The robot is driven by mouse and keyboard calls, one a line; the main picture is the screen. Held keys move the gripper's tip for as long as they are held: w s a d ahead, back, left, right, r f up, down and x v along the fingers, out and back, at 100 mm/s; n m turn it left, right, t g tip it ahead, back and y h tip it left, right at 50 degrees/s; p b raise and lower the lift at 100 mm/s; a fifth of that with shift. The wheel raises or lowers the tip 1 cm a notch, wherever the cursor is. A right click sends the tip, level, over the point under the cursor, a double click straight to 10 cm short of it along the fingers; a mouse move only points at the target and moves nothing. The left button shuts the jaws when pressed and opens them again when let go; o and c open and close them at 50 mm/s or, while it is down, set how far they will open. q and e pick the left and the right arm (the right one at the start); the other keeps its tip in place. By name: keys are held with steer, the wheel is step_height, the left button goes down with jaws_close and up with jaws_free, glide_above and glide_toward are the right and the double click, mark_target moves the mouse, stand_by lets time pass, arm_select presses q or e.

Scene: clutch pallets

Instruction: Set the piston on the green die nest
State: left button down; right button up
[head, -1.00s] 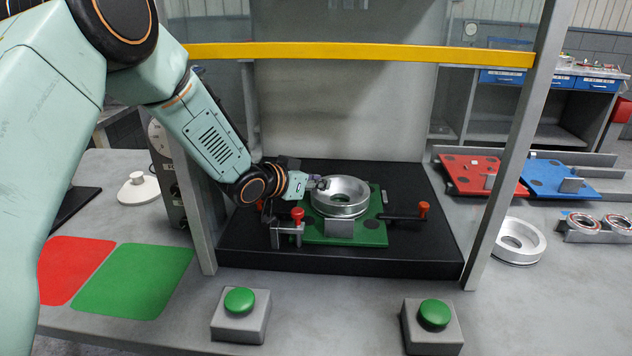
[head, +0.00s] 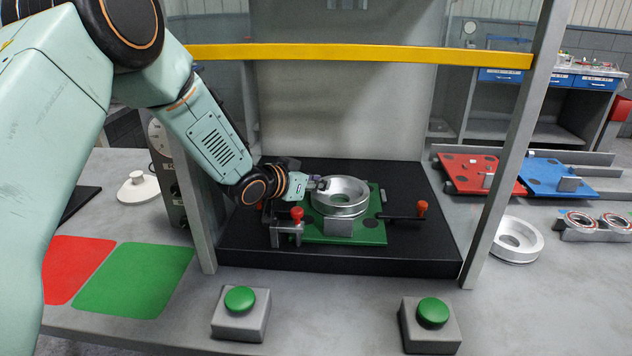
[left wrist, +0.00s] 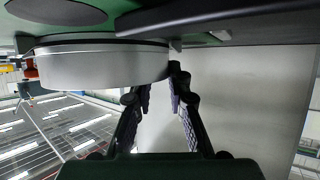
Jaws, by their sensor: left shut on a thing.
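The piston, a silver ring-shaped cup (head: 340,203), is at the green die nest (head: 375,230) inside the press. It stands about level over the middle of the green plate; I cannot tell whether its underside fully touches. My left gripper (head: 320,184) reaches in from the left and is shut on the piston's left rim. In the left wrist view the picture is upside down: the piston (left wrist: 100,66) is beside the gripper fingers (left wrist: 164,88), close to the green plate (left wrist: 130,10). My right gripper is not in view.
Red-knobbed clamps (head: 288,232) flank the nest on the black press bed (head: 340,262). A yellow bar (head: 360,54) crosses above, between grey posts. Two green buttons (head: 239,300) stand in front. Another silver ring (head: 518,240) and red (head: 480,173) and blue plates (head: 557,177) are at right.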

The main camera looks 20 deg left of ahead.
arm_select(q)
steer(key=c, duration=1.2)
jaws_free()
steer(key=shift+f, duration=0.15)
